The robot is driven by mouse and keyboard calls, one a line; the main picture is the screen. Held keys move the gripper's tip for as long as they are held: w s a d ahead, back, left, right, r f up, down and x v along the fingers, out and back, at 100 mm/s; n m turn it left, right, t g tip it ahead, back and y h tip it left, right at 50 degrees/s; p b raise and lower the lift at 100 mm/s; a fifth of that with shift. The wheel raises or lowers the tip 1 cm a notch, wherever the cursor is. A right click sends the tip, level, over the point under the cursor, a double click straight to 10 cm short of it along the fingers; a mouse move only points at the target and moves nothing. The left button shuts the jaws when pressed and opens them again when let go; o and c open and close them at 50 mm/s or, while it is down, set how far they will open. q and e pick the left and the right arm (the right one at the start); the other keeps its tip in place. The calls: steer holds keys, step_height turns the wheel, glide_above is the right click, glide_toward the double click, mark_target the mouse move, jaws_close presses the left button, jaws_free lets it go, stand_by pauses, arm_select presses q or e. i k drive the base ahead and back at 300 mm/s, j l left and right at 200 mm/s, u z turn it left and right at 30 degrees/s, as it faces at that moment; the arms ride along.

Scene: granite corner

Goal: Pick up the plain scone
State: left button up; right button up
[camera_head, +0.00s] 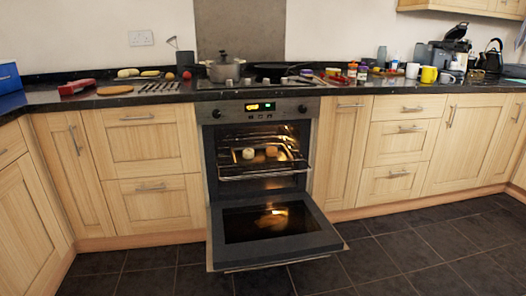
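Two small round baked items sit on a rack inside the open, lit oven (257,112). The left one (248,153) is pale, and the right one (271,151) is browner. They look like scones, but they are too small for me to tell which is the plain scone. The oven door (270,222) is folded down flat in front of the oven, with a glow reflected in its glass. Neither of my grippers is in view.
A dark counter runs above wooden cupboards (155,203). It holds a steel pot (223,69), a brown flat item (115,90), a red object (76,87), a yellow mug (429,74) and several jars. The tiled floor (400,255) is clear around the lowered door.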

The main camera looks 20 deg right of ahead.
mark_target(271, 152)
steer(key=i+l+u, duration=0.1)
steer(key=i+l, duration=0.65)
steer(key=l, duration=0.1)
